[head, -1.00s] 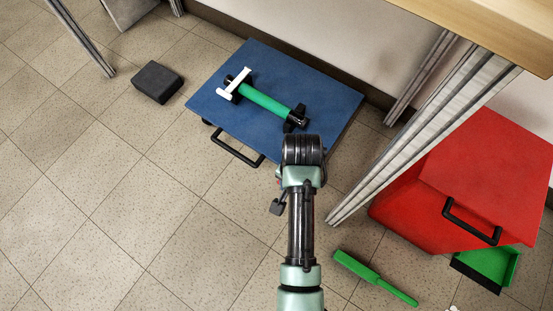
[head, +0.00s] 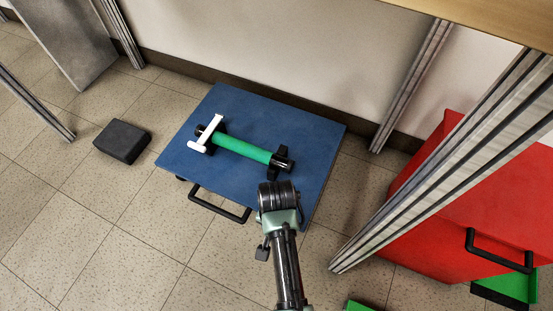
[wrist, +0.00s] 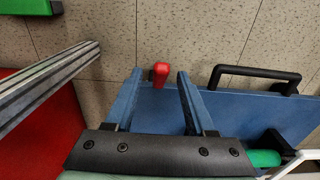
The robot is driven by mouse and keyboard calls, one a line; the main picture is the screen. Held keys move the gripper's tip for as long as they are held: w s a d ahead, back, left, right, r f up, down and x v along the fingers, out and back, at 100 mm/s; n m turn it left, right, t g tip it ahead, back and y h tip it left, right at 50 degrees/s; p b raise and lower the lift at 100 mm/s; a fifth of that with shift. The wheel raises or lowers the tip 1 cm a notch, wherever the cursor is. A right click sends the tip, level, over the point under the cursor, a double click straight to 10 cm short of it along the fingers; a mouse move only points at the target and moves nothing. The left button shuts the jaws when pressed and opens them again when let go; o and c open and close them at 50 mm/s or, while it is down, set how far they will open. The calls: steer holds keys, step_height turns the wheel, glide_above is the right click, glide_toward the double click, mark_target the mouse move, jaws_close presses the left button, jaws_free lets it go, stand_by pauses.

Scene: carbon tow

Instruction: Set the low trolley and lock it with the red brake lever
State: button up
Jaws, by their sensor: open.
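The low trolley (head: 300,130) has a flat blue top and a black front handle (head: 222,205); it stands on the floor close to the wall. A green roll (head: 241,148) with black end holders and a white T-shaped piece (head: 207,134) lies on top. My gripper (wrist: 158,74) is open and points down over the trolley's front edge, near its right corner; in the head view my wrist hides it. The red brake lever (wrist: 160,73) shows between the two blue fingers, at the trolley's edge. Whether either finger touches it I cannot tell. The head view does not show the lever.
A bench leg (head: 440,165) and a red box (head: 450,215) with a black handle stand to the right. Green items lie on the floor there, including a dustpan (head: 510,287). A dark block (head: 122,141) lies left of the trolley. The floor in front is mostly clear.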

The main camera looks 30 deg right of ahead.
steer(key=shift+f+b, duration=0.8)
steer(key=shift+f, duration=0.75)
jaws_close()
